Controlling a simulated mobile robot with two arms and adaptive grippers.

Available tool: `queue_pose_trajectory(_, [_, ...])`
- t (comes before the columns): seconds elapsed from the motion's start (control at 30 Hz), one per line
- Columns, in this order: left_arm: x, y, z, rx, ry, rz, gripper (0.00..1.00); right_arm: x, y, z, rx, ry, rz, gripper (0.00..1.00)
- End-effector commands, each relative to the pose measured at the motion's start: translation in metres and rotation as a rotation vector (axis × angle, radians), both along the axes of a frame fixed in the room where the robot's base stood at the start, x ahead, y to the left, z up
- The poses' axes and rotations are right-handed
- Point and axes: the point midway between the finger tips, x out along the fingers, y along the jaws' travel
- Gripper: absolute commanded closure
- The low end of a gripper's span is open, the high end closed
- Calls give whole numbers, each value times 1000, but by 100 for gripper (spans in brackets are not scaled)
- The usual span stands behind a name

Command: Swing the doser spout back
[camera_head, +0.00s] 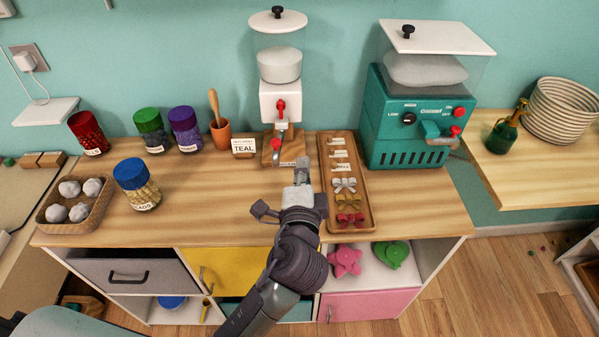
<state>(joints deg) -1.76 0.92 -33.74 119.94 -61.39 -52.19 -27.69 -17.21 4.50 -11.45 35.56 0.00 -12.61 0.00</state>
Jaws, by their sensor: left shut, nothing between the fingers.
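A white doser (280,98) with a clear hopper of white filling stands at the back of the counter. It has a red knob on its front, and a metal spout (280,138) hangs below it with a red tip low over a wooden base. My left gripper (302,168) is shut and empty, just in front and to the right of the spout, apart from it as far as I can tell. The gripper partly covers the counter there. My right gripper is not in view.
A wooden tray (365,212) of bows lies close to the right of my gripper. A teal machine (405,148) stands behind right. A TEAL card (243,148), a brush pot (221,135) and several jars stand left.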

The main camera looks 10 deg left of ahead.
Motion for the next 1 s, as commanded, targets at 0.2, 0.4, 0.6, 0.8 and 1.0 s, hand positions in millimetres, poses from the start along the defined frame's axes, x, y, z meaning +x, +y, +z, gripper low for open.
queue_pose_trajectory(0.2, [49, 9, 1, 2, -1, 1, 100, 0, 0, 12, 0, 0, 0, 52])
queue_pose_trajectory(0.4, [57, 35, -7, 4, 3, 1, 100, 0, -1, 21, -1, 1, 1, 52])
queue_pose_trajectory(0.6, [58, 48, -11, 1, 2, 1, 100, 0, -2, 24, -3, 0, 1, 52])
queue_pose_trajectory(0.8, [58, 50, -12, -2, 2, 0, 100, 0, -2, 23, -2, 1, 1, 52])
queue_pose_trajectory(1.0, [58, 50, -12, -1, 2, -1, 100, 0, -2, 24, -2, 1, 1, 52])
